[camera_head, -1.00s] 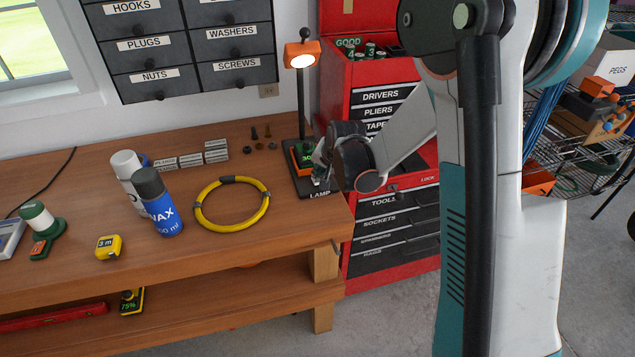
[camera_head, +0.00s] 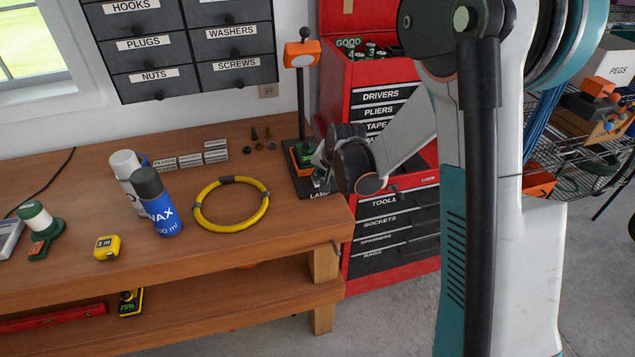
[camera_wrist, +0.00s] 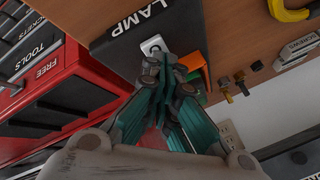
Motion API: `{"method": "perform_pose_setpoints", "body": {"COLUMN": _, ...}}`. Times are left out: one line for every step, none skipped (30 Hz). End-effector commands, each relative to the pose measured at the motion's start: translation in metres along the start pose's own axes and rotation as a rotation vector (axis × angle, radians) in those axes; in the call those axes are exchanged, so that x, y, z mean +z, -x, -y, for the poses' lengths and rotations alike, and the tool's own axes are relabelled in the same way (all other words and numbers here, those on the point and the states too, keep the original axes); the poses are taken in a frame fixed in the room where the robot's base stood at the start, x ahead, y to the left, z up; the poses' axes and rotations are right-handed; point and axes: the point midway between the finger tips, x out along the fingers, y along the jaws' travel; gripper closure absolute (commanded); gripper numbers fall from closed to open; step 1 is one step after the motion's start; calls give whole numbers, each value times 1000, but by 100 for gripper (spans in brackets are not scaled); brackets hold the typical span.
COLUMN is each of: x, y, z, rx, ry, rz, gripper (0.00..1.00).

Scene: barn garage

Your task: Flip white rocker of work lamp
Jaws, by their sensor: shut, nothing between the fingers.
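The work lamp has an orange head (camera_head: 302,47) on a dark post at the right end of the bench. Its black base, marked LAMP, shows in the wrist view (camera_wrist: 120,52). The white rocker (camera_wrist: 152,45) sits on that base. My gripper (camera_head: 322,176) is at the base in the head view and hides the rocker there. In the wrist view my gripper (camera_wrist: 168,68) is shut and empty, its fingertips right by the rocker; I cannot tell whether they touch. The lamp's lens looks dull and pale.
A green-and-orange block (camera_head: 303,154) stands on the base close to my fingers. The red tool cabinet (camera_head: 335,95) is just right of the bench.

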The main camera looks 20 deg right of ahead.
Motion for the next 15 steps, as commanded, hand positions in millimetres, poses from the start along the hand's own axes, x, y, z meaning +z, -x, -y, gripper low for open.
{"method": "perform_pose_setpoints", "body": {"x": 0, "y": 0, "z": 0, "rx": 0, "ry": 0, "rz": 0, "gripper": 100}}
{"method": "perform_pose_setpoints", "body": {"x": 0, "y": 1, "z": 0, "rx": 0, "ry": 0, "rz": 0, "gripper": 100}}
{"method": "perform_pose_setpoints", "body": {"x": -1, "y": 1, "z": 1, "rx": 0, "ry": 0, "rz": 0, "gripper": 100}}
{"method": "perform_pose_setpoints", "body": {"x": -2, "y": 2, "z": 2, "rx": 0, "ry": 0, "rz": 0, "gripper": 100}}
{"method": "perform_pose_setpoints", "body": {"x": -2, "y": 3, "z": 2, "rx": 0, "ry": 0, "rz": 0, "gripper": 100}}
{"method": "perform_pose_setpoints", "body": {"x": -3, "y": 4, "z": 3, "rx": 0, "ry": 0, "rz": 0, "gripper": 100}}
{"method": "perform_pose_setpoints", "body": {"x": -4, "y": 5, "z": 4, "rx": 0, "ry": 0, "rz": 0, "gripper": 100}}
{"method": "perform_pose_setpoints", "body": {"x": -5, "y": 7, "z": 5, "rx": 0, "ry": 0, "rz": 0, "gripper": 100}}
{"method": "perform_pose_setpoints", "body": {"x": -6, "y": 8, "z": 6, "rx": 0, "ry": 0, "rz": 0, "gripper": 100}}
{"method": "perform_pose_setpoints", "body": {"x": -6, "y": 9, "z": 6, "rx": 0, "ry": 0, "rz": 0, "gripper": 100}}
{"method": "perform_pose_setpoints", "body": {"x": -7, "y": 10, "z": 7, "rx": 0, "ry": 0, "rz": 0, "gripper": 100}}
{"method": "perform_pose_setpoints", "body": {"x": -8, "y": 11, "z": 8, "rx": 0, "ry": 0, "rz": 0, "gripper": 100}}
{"method": "perform_pose_setpoints", "body": {"x": -8, "y": 11, "z": 8, "rx": 0, "ry": 0, "rz": 0, "gripper": 100}}
{"method": "perform_pose_setpoints", "body": {"x": -8, "y": 11, "z": 8, "rx": 0, "ry": 0, "rz": 0, "gripper": 100}}
{"method": "perform_pose_setpoints", "body": {"x": -8, "y": 11, "z": 8, "rx": 0, "ry": 0, "rz": 0, "gripper": 100}}
